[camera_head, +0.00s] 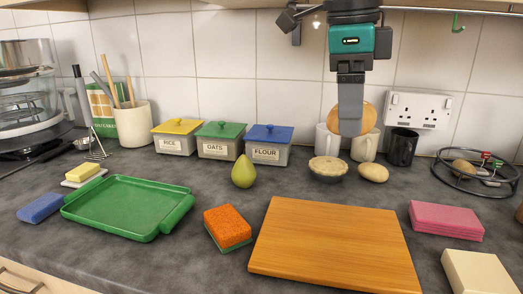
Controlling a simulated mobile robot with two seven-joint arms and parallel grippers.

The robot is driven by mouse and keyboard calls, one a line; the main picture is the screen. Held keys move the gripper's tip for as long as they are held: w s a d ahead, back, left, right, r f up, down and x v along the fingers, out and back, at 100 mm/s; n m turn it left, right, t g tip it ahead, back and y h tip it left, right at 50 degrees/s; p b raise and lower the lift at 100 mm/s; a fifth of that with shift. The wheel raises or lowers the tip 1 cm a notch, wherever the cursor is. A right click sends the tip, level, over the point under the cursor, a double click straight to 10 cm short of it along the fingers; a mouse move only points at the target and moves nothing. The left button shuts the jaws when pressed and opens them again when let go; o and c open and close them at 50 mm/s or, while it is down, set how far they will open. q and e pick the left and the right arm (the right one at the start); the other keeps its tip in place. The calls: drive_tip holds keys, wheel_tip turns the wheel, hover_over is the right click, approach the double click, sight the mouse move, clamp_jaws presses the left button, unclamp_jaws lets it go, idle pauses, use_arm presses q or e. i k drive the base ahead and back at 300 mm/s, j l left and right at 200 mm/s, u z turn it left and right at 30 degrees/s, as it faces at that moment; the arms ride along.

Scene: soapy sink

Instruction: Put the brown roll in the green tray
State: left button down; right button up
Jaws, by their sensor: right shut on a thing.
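The round brown roll (370,117) is in my right gripper (350,122), which comes down from the top of the view. The gripper is shut on it and hides its middle. The roll is held up above the counter, in front of the wall and the mugs. The green tray (122,211) lies flat and empty on the counter at the left, far from the gripper. My left gripper is not in view.
A wooden board (335,245) lies at front centre. A green pear (243,172), an orange sponge (228,227), lidded tubs (214,146), a small bowl (328,173) and a tan oval item (373,173) stand around. A blue sponge (41,208) is beside the tray.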

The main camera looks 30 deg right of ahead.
sight(130, 211)
drive_tip(key=i+j+u, duration=0.2)
drive_tip(key=i+j, duration=0.2)
drive_tip(key=j, duration=0.2)
drive_tip(key=i+j+u, duration=0.15)
drive_tip(key=i+j, duration=0.25)
drive_tip(key=j, duration=0.1)
